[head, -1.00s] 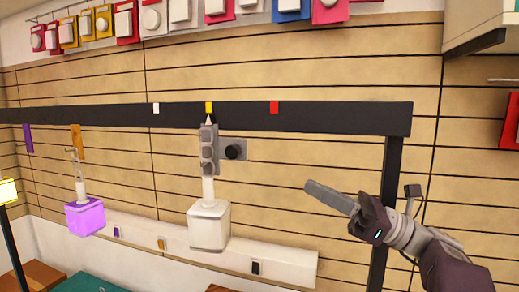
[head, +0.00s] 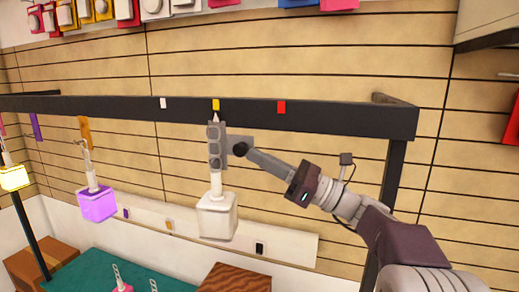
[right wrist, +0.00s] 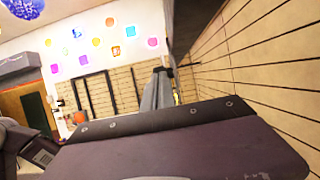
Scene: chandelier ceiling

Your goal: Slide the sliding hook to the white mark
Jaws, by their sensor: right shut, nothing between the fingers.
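The sliding hook (head: 214,147) is a grey upright plate with a black knob (head: 240,149) on its right side. It hangs at the dark rail (head: 340,115), its pointed tip just under the yellow mark (head: 215,105). A white block (head: 217,217) hangs below it. The white mark (head: 163,103) is to the left on the rail, and a red mark (head: 281,107) is to the right. My right gripper (head: 252,156) is shut and empty, its tip at the right side of the knob; I cannot tell if they touch. Its grey fingers (right wrist: 157,95) show in the right wrist view. My left gripper is out of view.
A purple block (head: 97,204) hangs left of the white block, below an orange tag (head: 85,131). A dark post (head: 391,190) supports the rail's right end, behind my right arm. A teal surface (head: 90,265) and wooden boxes (head: 237,278) lie below.

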